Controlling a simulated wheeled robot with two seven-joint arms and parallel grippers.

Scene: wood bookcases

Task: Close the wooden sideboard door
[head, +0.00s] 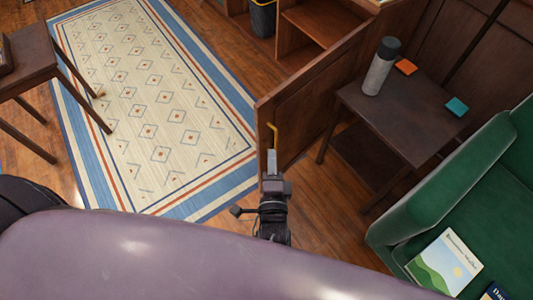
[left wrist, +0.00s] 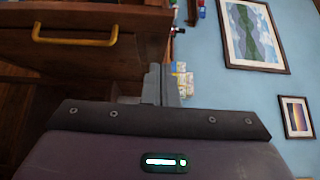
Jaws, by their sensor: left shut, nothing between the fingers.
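The wooden sideboard door (head: 308,98) stands open in the head view, swung out from the sideboard (head: 320,22) with its shelves exposed. Its yellow handle (head: 274,136) is near the door's near end. My left gripper (head: 272,160) is shut and empty, pointing up the picture, close to that handle and the door's near edge. I cannot tell whether it touches them. In the left wrist view my shut fingers (left wrist: 161,84) are right of the door (left wrist: 140,45) and its handle (left wrist: 75,40). My right gripper is not in view.
A dark side table (head: 410,115) with a grey bottle (head: 381,68), an orange coaster (head: 405,66) and a teal coaster (head: 457,106) stands right of the door. A green sofa (head: 450,190) is at right. The patterned rug (head: 150,90) on the left is mostly clear.

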